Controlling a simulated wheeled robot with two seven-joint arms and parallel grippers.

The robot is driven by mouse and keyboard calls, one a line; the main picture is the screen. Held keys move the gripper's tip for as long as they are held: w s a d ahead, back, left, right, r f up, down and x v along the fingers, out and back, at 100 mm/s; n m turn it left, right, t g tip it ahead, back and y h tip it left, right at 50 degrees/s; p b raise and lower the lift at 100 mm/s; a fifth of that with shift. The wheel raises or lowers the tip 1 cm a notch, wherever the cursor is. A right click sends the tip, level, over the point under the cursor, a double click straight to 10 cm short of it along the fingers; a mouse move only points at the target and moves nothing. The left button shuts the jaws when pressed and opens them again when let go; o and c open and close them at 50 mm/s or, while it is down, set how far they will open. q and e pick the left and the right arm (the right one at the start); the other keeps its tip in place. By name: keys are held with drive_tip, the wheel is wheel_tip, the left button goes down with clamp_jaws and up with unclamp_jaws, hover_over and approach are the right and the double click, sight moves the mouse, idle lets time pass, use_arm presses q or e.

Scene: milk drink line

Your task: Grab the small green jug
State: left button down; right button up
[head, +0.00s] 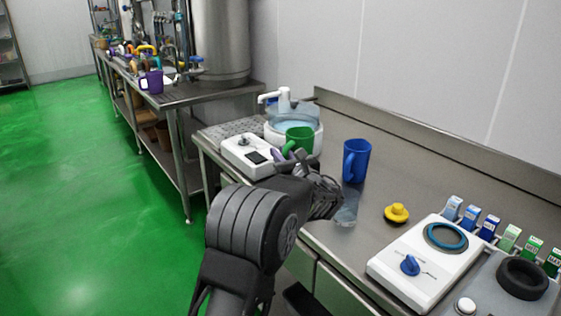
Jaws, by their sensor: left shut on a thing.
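The small green jug (301,138) is in front of the white and clear round basin on the steel counter. My left gripper (288,158) reaches in from below; its grey fingertips are at the lower left of the jug, by its handle. It appears shut on the jug, though the wrist and hand hide the jug's lower part and most of the contact. I cannot tell whether the jug's base touches the counter. My right gripper is not in view.
A blue jug (357,160) stands just right of the green one. A white box with a display (246,156) is to the left. A yellow knobbed piece (397,212), a white dial device (416,270) and several small cartons (489,227) are farther right.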

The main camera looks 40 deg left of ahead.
use_arm(q)
drive_tip(key=shift+r, duration=2.7)
